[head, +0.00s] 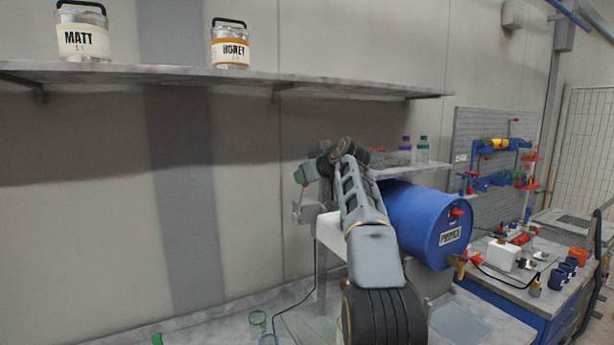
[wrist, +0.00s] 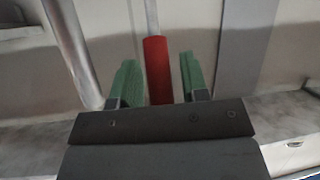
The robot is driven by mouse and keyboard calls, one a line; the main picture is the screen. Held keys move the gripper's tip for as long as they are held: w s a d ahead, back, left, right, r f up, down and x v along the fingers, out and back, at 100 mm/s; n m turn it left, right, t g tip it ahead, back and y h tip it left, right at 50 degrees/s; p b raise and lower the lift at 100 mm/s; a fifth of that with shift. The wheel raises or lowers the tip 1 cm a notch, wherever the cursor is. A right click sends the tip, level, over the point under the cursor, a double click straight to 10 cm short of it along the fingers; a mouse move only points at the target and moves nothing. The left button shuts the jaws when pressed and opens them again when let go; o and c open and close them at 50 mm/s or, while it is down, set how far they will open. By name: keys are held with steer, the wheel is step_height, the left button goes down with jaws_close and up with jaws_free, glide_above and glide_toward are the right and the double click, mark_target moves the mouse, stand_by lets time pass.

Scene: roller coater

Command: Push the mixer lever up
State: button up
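A red cylindrical handle (wrist: 158,72) on a thin grey rod, which looks like the mixer lever, shows in the wrist view. My gripper (wrist: 159,62) has its two green fingers on either side of this handle. The fingers stand apart, with a visible gap on the right; contact on the left is unclear. In the head view my gripper (head: 301,177) shows as a small green tip at the far end of my arm, beside a grey metal machine part (head: 308,211). My arm hides most of the mixer and the red handle there.
A blue drum (head: 425,218) lies just right of my arm. A long wall shelf (head: 170,77) with labelled jars runs above. Glasses (head: 257,321) stand on the bench below. A cluttered workbench (head: 520,293) is at the right. The wall area left of my arm is clear.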

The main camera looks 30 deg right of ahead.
steer(key=shift+o, duration=0.6)
steer(key=shift+s, duration=0.1)
steer(key=b+v, duration=0.1)
steer(key=v, duration=1.2)
steer(key=shift+s, duration=0.35)
steer(key=shift+d+r, duration=0.1)
steer(key=shift+r, duration=0.05)
